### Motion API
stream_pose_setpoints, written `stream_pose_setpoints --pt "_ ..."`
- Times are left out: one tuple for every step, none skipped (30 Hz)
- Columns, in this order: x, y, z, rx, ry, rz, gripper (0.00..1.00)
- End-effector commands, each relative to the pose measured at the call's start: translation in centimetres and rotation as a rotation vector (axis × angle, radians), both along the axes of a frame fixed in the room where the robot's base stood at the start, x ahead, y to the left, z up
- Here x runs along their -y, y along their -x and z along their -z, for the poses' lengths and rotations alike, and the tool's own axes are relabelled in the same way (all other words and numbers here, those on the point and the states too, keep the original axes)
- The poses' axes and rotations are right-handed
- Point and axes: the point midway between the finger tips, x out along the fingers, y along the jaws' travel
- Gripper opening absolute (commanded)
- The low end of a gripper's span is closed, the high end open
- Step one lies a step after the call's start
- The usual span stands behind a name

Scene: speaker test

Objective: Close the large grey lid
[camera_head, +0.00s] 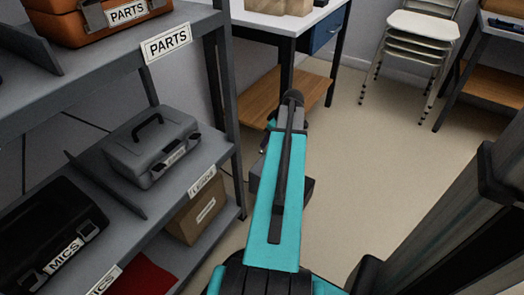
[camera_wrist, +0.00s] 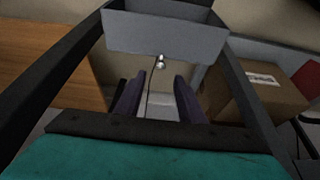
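In the head view a grey case (camera_head: 152,146) with a black handle on top sits on the middle shelf. Its grey lid (camera_head: 150,127) appears down on the case body; I cannot see any gap.
A black MICS case (camera_head: 45,235) shares the shelf, beyond an upright dark divider (camera_head: 105,185). A cardboard box (camera_head: 195,210) sits below; one shows in the wrist view (camera_wrist: 262,90). An orange case (camera_head: 75,25) is above. Stacked chairs (camera_head: 420,35) stand far right; the floor is clear.

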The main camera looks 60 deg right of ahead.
Motion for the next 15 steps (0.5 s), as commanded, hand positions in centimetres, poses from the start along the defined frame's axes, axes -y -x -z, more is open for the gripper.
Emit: stream_pose_setpoints --pt "0.0 -0.3 1.0 -0.001 -0.002 -0.001 0.36" --pt "0.0 -0.5 1.5 -0.001 -0.002 -0.001 0.36" --pt "0.0 -0.7 2.0 -0.001 -0.002 -0.001 0.36" --pt "0.0 -0.9 2.4 -0.001 -0.001 0.000 0.36" --pt "0.0 -1.1 2.8 -0.001 -0.001 0.000 0.36" --pt "0.0 -1.3 3.3 -0.001 -0.001 0.000 0.36" --pt "0.0 -1.4 3.7 -0.001 -0.002 -0.001 0.36" --pt "0.0 -1.6 4.0 -0.001 -0.002 -0.001 0.36" --pt "0.0 -1.8 4.5 -0.001 -0.001 -0.002 0.36" --pt "0.0 -2.0 4.9 -0.001 -0.001 -0.001 0.36" --pt "0.0 -2.1 5.2 0.000 -0.001 -0.001 0.36" --pt "0.0 -2.3 5.6 0.000 -0.001 -0.001 0.36" --pt "0.0 -2.4 5.8 0.000 -0.001 -0.001 0.36" --pt "0.0 -2.5 6.0 0.000 -0.001 -0.001 0.36" --pt "0.0 -2.6 6.3 0.000 0.000 -0.002 0.36"
